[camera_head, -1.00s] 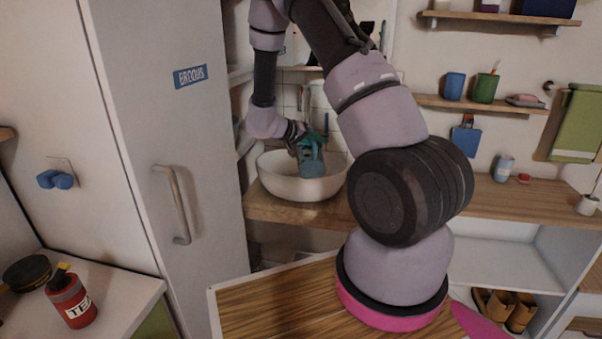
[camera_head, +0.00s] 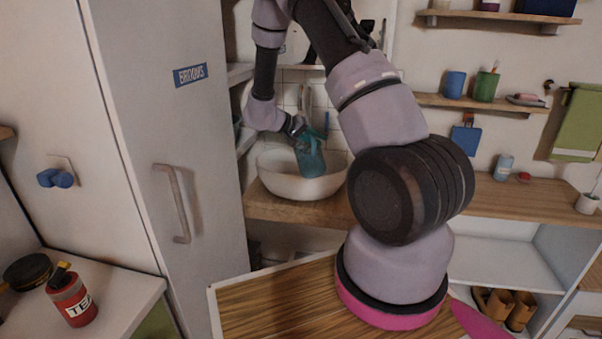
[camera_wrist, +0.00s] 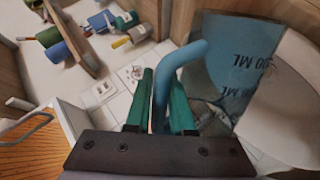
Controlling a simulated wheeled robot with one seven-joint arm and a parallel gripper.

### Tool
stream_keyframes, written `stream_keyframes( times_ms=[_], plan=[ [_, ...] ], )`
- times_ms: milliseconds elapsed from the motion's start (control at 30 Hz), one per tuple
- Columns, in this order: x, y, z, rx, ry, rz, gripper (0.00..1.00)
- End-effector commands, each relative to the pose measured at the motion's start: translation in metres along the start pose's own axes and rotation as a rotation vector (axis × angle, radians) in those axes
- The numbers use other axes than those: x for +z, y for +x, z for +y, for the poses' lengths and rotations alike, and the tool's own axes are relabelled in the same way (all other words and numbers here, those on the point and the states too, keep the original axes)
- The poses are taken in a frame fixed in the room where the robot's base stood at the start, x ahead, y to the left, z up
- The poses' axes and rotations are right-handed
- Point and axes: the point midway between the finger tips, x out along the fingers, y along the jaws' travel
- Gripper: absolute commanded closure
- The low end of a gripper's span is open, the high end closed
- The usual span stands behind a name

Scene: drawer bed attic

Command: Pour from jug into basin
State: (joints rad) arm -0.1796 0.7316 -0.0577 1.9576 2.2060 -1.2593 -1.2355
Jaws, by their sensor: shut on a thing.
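A translucent teal-blue jug (camera_head: 310,157) is tilted in the head view, its lower part inside or just in front of the basin's far wall. My gripper (camera_head: 297,127) is at the jug's upper left and shut on its handle. In the wrist view my gripper's green fingers (camera_wrist: 162,95) close around the blue handle (camera_wrist: 188,58). The jug body (camera_wrist: 235,62) with volume markings shows to the right of them. The white basin (camera_head: 290,184) stands on a wooden counter; its rim also shows in the wrist view (camera_wrist: 285,110). The jug's contents cannot be made out.
A tall white cabinet (camera_head: 135,130) stands left of the basin. Shelves with cups (camera_head: 485,88) hang above.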

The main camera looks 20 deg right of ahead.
Motion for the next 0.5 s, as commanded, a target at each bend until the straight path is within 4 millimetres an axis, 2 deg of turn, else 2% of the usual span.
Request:
stream_keyframes(
  times_ms=[500],
  plan=[
    [-0.003,0.0034,-0.0055,-0.001,-0.043,-0.03,1.0]
  ],
)
